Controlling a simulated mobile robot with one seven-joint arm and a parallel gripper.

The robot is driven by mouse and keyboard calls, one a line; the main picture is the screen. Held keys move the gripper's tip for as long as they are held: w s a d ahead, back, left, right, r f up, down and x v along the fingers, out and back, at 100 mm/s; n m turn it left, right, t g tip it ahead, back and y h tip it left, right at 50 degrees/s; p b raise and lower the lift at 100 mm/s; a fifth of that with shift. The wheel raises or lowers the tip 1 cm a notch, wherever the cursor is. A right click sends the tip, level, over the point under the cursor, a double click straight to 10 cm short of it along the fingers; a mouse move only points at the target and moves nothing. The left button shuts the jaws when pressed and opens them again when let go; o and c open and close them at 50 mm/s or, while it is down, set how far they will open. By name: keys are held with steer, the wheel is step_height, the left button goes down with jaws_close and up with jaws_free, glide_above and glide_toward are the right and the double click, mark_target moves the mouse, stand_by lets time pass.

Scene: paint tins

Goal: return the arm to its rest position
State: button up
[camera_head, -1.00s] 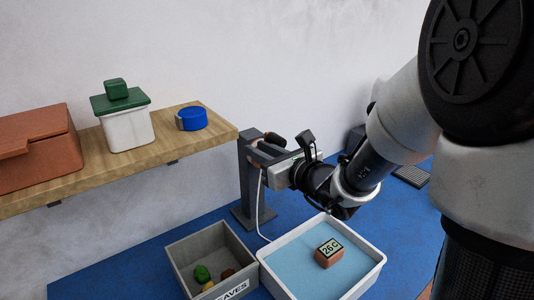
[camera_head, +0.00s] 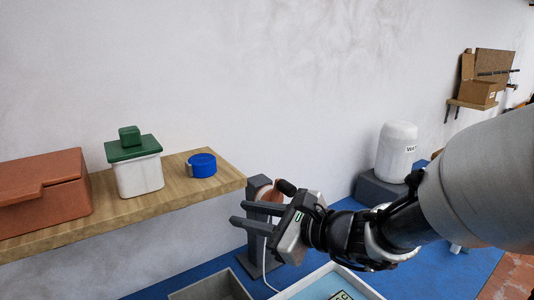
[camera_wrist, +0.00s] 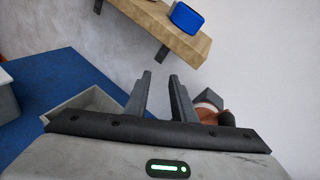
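My gripper (camera_head: 238,213) is at the lower middle of the head view, its two dark fingers pointing left, just below the right end of the wooden shelf (camera_head: 150,208). The fingers are apart with nothing between them. The wrist view shows the same parted, empty fingers (camera_wrist: 160,75). My arm comes in from the right, bent and stretched out over the blue surface (camera_head: 212,257). A grey stand (camera_head: 262,257) with a copper-coloured part is close behind the gripper, partly hidden by it; I cannot tell the exact gap.
On the shelf are a terracotta box (camera_head: 40,205), a white tub with green lid (camera_head: 139,178) and a blue round item (camera_head: 202,165). Below are a grey bin (camera_head: 208,288) and a white-rimmed tray (camera_head: 358,283), both cut off. A white tank (camera_head: 396,152) stands at the back.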

steer(key=s+f+n+g+h, duration=0.2)
steer(key=s+n+g, duration=0.3)
steer(key=s+n, duration=0.65)
steer(key=s+d+f+n+h, duration=0.2)
steer(key=s+d+n+h, duration=0.35)
steer(key=d, duration=0.25)
steer(key=d+r+n+t+h, duration=0.15)
steer(key=d+n+h, duration=0.25)
steer(key=d, duration=0.4)
step_height(320, 180, up, 12)
steer(key=d+p, duration=0.1)
steer(key=p, duration=1)
steer(key=shift+w, duration=0.15)
steer(key=shift+d, duration=0.1)
